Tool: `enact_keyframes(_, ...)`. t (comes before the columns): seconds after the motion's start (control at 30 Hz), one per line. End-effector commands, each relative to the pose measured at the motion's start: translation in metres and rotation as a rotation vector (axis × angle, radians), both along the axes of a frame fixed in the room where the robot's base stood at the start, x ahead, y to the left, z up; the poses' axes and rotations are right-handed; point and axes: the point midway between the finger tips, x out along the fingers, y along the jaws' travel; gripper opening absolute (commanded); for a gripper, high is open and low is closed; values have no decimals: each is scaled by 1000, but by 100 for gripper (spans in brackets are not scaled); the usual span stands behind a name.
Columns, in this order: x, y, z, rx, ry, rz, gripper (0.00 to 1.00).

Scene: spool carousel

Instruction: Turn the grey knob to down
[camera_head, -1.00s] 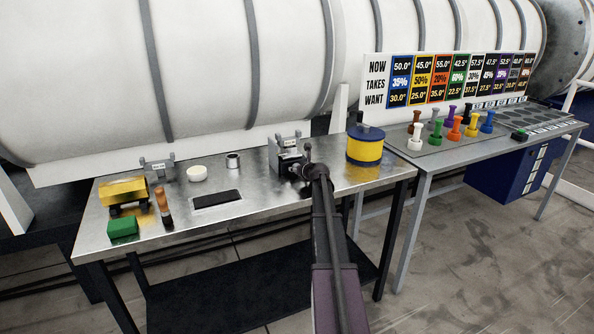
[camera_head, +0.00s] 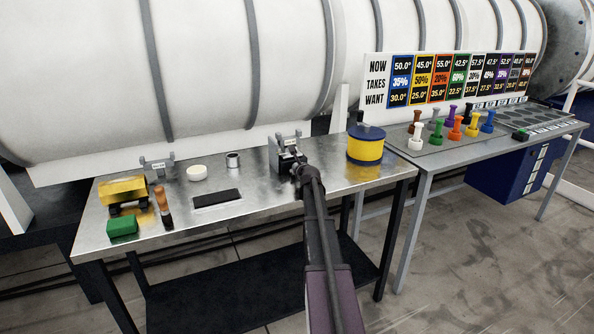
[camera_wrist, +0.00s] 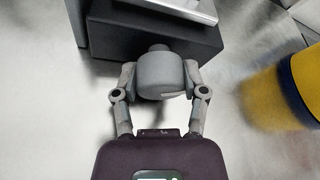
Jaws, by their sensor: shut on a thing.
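In the wrist view, the grey knob (camera_wrist: 160,74) is a rounded cylinder on the front of a dark box (camera_wrist: 205,38). My gripper (camera_wrist: 160,80) has one finger on each side of the knob and is shut on it. A pale line shows near the knob's lower right edge; I cannot tell for sure which way the knob points. In the head view, my gripper (camera_head: 299,175) is at the front of the grey bracketed device (camera_head: 286,147) on the metal table, and my arm hides the knob there.
A yellow and blue drum (camera_head: 365,148) stands close to the right of my gripper. A black pad (camera_head: 217,199), a white disc (camera_head: 197,173) and a small metal cup (camera_head: 233,160) lie to the left. A second table (camera_head: 450,150) holds several coloured spools.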

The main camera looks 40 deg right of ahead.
Motion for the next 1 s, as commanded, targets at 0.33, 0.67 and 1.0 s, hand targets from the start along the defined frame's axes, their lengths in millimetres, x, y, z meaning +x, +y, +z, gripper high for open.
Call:
enact_keyframes(0.33, 1, 0, 0, 1, -1, 0, 74)
enact_keyframes(0.67, 0, -1, 0, 1, 0, 0, 90)
enact_keyframes(1.0, 0, -1, 6, 1, 0, 0, 90)
